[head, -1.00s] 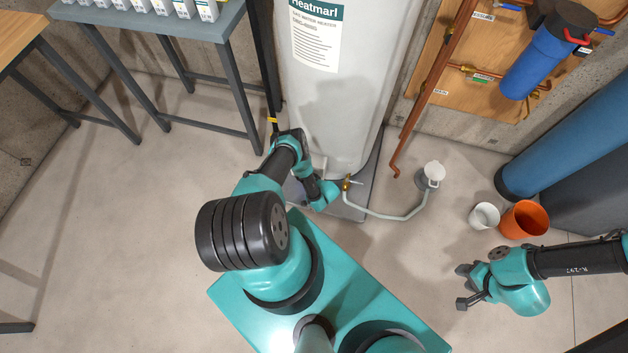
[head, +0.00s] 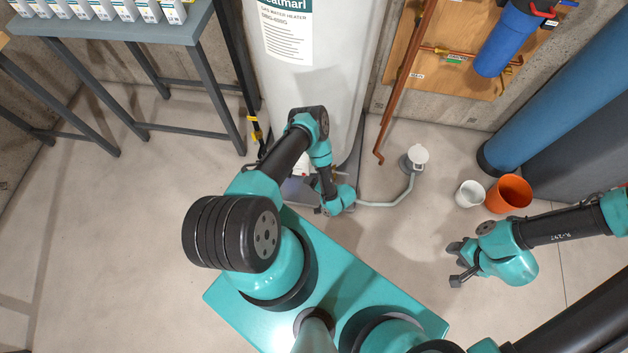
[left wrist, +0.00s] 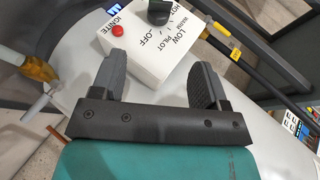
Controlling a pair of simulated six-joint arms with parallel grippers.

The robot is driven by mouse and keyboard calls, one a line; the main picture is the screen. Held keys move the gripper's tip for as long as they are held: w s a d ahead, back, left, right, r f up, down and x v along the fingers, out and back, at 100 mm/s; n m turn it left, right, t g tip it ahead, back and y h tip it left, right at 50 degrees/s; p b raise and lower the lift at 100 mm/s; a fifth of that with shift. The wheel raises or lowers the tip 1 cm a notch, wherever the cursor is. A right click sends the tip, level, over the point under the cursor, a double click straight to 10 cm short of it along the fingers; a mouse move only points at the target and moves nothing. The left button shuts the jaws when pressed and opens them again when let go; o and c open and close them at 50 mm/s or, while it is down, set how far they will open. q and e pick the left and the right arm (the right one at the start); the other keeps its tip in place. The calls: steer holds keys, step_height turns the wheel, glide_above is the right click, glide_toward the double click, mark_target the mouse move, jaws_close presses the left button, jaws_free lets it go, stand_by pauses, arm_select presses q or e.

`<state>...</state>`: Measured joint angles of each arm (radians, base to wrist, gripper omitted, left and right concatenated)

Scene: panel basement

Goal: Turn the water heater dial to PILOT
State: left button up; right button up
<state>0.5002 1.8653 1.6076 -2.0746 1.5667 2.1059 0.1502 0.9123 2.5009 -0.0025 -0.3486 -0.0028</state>
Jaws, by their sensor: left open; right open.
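The water heater (head: 318,100) is a tall white tank in the head view. My right gripper (head: 456,264) is open and empty above the floor, far right.
A drain pipe (head: 390,202) runs from the heater's base to a floor drain (head: 415,157). A white bucket (head: 469,193) and an orange bucket (head: 509,193) stand at right. A grey table (head: 185,32) is at left. A yellow valve (left wrist: 38,68) is left of the box.

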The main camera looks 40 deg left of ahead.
arm_select(q)
steer(key=shift+d+r, duration=0.25)
steer(key=shift+d, duration=0.2)
